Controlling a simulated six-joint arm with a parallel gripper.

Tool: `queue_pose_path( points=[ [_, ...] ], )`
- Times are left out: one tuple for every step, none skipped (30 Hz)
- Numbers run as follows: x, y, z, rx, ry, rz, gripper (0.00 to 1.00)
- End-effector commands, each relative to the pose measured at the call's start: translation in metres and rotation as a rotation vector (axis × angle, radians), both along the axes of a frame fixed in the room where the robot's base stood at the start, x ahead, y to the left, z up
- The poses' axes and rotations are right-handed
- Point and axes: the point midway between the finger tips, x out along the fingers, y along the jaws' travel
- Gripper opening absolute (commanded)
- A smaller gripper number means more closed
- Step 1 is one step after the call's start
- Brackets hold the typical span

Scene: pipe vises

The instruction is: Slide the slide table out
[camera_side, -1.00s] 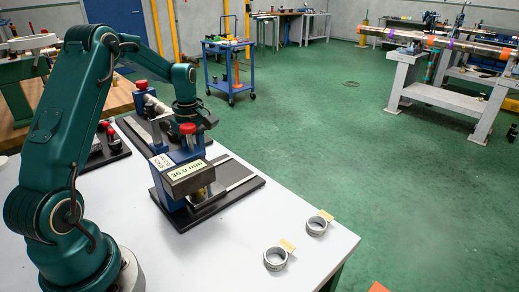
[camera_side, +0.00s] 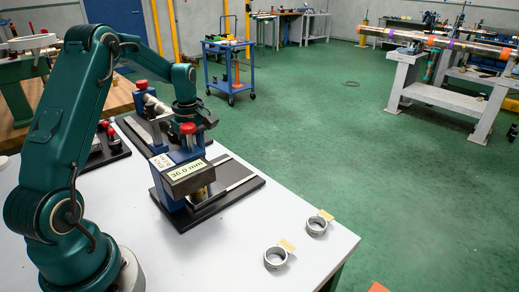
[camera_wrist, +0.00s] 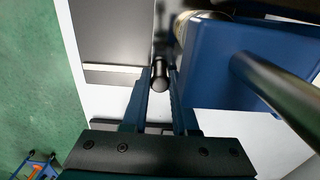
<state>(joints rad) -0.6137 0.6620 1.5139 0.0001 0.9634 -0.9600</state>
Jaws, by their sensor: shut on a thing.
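A blue unit (camera_side: 170,190) with a display reading 36.0 mm stands on a black base plate (camera_side: 236,174) on the white bench. A light rail strip runs along the plate to the right of the unit. I take the unit to be the slide table, though its moving part is not clear. In the wrist view my gripper (camera_wrist: 161,72) is shut on a dark round-ended handle (camera_wrist: 159,80) beside a blue block (camera_wrist: 215,65). In the side view my arm reaches down behind the unit, and the fingertips are hidden there.
Two grey rings (camera_side: 276,257) with small tags lie on the bench front right. A red-knobbed fixture (camera_side: 141,87) stands behind the unit, and another dark fixture (camera_side: 108,148) is at its left. The bench right of the plate is clear up to its edge.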

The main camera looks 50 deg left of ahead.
Motion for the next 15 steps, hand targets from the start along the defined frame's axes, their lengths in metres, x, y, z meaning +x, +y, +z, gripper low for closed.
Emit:
queue_pose_path(
  points=[
    [-0.001, 0.000, 0.001, 0.000, 0.002, 0.001, 0.00],
    [-0.001, 0.000, 0.001, 0.000, 0.002, 0.001, 0.00],
    [-0.001, 0.000, 0.001, 0.000, 0.002, 0.001, 0.00],
    [-0.001, 0.000, 0.001, 0.000, 0.002, 0.001, 0.00],
    [-0.001, 0.000, 0.001, 0.000, 0.002, 0.001, 0.00],
    [-0.001, 0.000, 0.001, 0.000, 0.002, 0.001, 0.00],
    [-0.001, 0.000, 0.001, 0.000, 0.002, 0.001, 0.00],
    [-0.001, 0.000, 0.001, 0.000, 0.002, 0.001, 0.00],
    [0.000, 0.000, 0.001, 0.000, 0.002, 0.001, 0.00],
    [0.001, 0.000, 0.001, 0.000, 0.001, 0.000, 0.00],
    [0.002, 0.001, 0.001, 0.000, 0.001, 0.000, 0.00],
    [0.004, 0.001, 0.001, 0.000, 0.001, -0.001, 0.00],
    [0.007, 0.001, 0.001, 0.000, 0.000, -0.001, 0.00],
    [0.010, 0.001, 0.001, 0.001, -0.001, -0.001, 0.00],
    [0.015, 0.002, 0.001, 0.001, -0.002, -0.001, 0.00]
  ],
)
